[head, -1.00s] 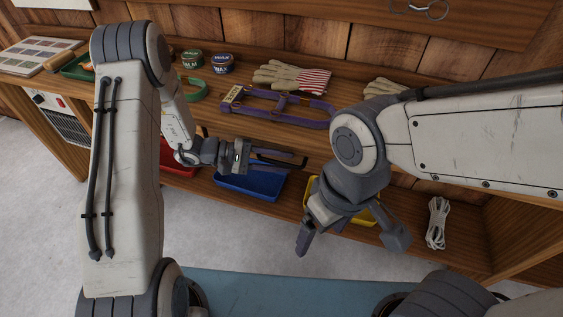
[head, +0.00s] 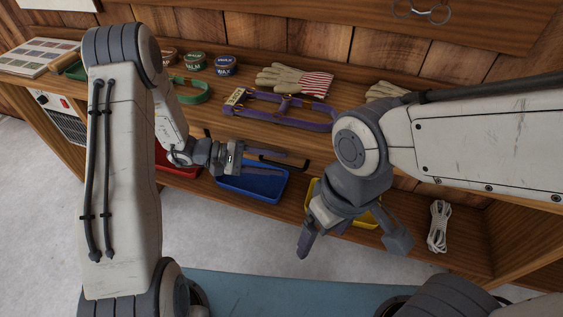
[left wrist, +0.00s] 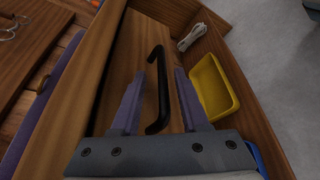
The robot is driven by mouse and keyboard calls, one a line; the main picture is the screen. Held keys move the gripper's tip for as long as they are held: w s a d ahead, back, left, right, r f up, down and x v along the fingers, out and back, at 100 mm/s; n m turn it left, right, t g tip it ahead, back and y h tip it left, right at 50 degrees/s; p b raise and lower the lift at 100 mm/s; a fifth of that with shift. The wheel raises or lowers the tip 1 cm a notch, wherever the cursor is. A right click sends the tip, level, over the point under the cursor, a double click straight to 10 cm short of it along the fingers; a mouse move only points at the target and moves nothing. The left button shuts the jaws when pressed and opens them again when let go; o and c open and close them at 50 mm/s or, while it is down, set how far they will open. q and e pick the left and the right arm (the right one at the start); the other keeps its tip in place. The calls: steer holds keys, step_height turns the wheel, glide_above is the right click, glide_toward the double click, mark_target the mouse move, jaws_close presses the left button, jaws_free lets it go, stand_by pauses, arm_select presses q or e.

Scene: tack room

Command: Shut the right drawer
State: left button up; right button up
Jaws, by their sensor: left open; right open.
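The right drawer's wooden front (left wrist: 135,58) fills the middle of the left wrist view, with a black bar handle (left wrist: 157,90) on it. My left gripper (left wrist: 157,88) is open, its two purple fingers on either side of the handle in that view; I cannot tell whether they touch it. In the head view my left gripper (head: 275,163) is at the shelf's front edge, above the blue tray, and largely hides the drawer. How far the drawer stands out is unclear. My right gripper (head: 350,243) is open and empty, pointing down in front of the yellow tray.
On the top are a purple halter (head: 285,117), gloves (head: 295,80), several tins (head: 225,65) and a green strap (head: 190,92). Below are a blue tray (head: 262,186), a yellow tray (head: 368,217), a red tray (head: 165,160) and a white rope (head: 439,225).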

arm_select(q)
steer(key=p+v, duration=0.1)
steer(key=v, duration=0.7)
steer(key=shift+a+r, duration=0.1)
steer(key=s+d+r+m+g+y, duration=0.5)
steer(key=s+d+g, duration=0.1)
steer(key=s+d, duration=0.3)
steer(key=s+r+m+t+y, duration=0.45)
steer(key=s+m+y, duration=0.45)
steer(key=s, duration=0.5)
step_height(320, 180, up, 26)
steer(key=p, duration=2.6)
steer(key=shift+d+m+y, duration=0.15)
steer(key=shift+m+y, duration=0.15)
steer(key=shift+r, duration=0.15)
